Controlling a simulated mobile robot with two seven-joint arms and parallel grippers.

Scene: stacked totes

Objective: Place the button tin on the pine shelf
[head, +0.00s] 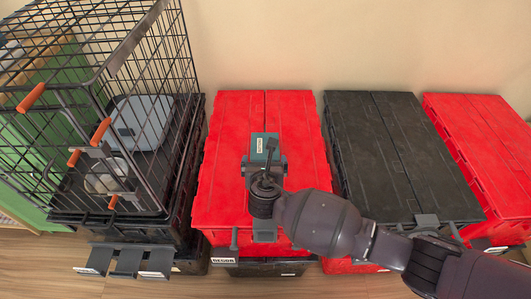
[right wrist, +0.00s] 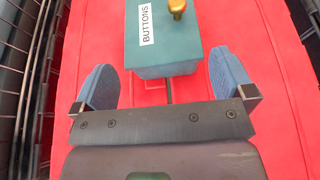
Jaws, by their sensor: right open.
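The button tin is a teal box with a white BUTTONS label and a gold knob. It shows in the right wrist view (right wrist: 175,42) and in the head view (head: 258,153), on the lid of a red tote (head: 225,190). My right gripper (right wrist: 162,75) is open, also seen from above in the head view (head: 265,170). Its blue fingertips are at either side of the tin's near end, with gaps on both sides. Light wood (head: 22,66) shows behind the cage at far left; I cannot tell whether it is the pine shelf. My left gripper is not in view.
A black wire cage (head: 150,70) with orange handles stands at left, holding a grey box (head: 140,122). A black-lidded tote (head: 375,135) and another red tote (head: 485,140) stand at right. A wall is close behind; some wooden floor (head: 190,288) shows in front.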

